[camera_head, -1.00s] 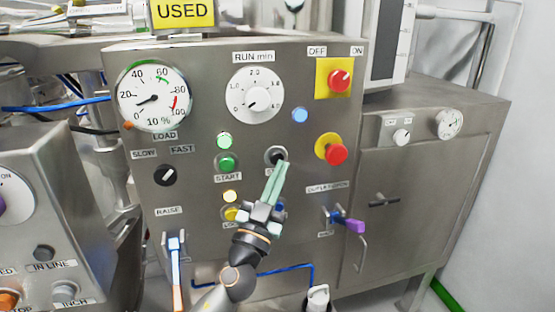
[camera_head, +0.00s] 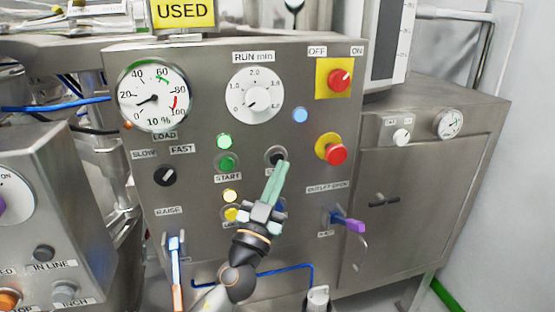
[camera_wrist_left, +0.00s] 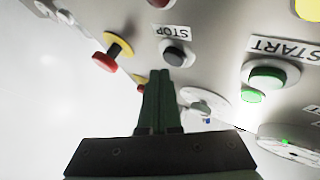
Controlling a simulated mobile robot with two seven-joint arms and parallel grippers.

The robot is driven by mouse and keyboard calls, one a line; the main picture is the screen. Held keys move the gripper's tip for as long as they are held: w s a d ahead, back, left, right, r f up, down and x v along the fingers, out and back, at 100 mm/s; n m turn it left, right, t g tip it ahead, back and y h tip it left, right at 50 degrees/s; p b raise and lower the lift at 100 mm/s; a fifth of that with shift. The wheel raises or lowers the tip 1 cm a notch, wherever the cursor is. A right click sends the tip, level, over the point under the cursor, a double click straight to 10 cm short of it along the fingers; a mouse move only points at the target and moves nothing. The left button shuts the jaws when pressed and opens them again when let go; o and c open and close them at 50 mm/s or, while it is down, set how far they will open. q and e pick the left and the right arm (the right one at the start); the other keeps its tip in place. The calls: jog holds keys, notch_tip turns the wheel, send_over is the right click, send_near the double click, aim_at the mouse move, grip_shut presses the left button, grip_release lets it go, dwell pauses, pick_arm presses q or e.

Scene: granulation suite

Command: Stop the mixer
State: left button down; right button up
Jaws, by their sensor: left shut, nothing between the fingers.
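The dark round stop button (camera_head: 275,153) sits in a pale ring on the grey panel (camera_head: 190,90), right of the green START button (camera_head: 228,164). My left gripper (camera_head: 283,164) is shut and empty, its pale green fingers pointing up at the stop button and hiding most of its label. In the left wrist view the stop button (camera_wrist_left: 178,54) shows beside its upside-down STOP label (camera_wrist_left: 176,31). The shut fingertips (camera_wrist_left: 159,74) are just short of or against it; I cannot tell if they touch. My right gripper is not in view.
A red emergency knob (camera_head: 336,154) on a yellow base stands out to the right of the stop button. A yellow-backed red OFF/ON switch (camera_head: 339,80) is above it. A purple-handled outlet lever (camera_head: 349,224) juts out lower right. The green lamp (camera_head: 224,141) above START looks lit.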

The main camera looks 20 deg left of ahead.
pick_arm(q)
jog(key=shift+w+a, duration=0.1)
jog(key=shift+w+a, duration=0.15)
jog(key=shift+w, duration=0.1)
dwell(0.3)
jog(key=shift+w+a+b, duration=0.25)
jog(key=shift+w+b, duration=0.1)
jog(key=shift+b, duration=0.1)
dwell(0.6)
jog(key=shift+s, duration=0.1)
jog(key=shift+s+d, duration=0.5)
jog(key=shift+s, duration=0.15)
jog(key=s+d, duration=0.1)
jog(key=s, duration=0.1)
jog(key=s+d, duration=0.1)
jog(key=s, duration=0.1)
jog(key=shift+d, duration=0.4)
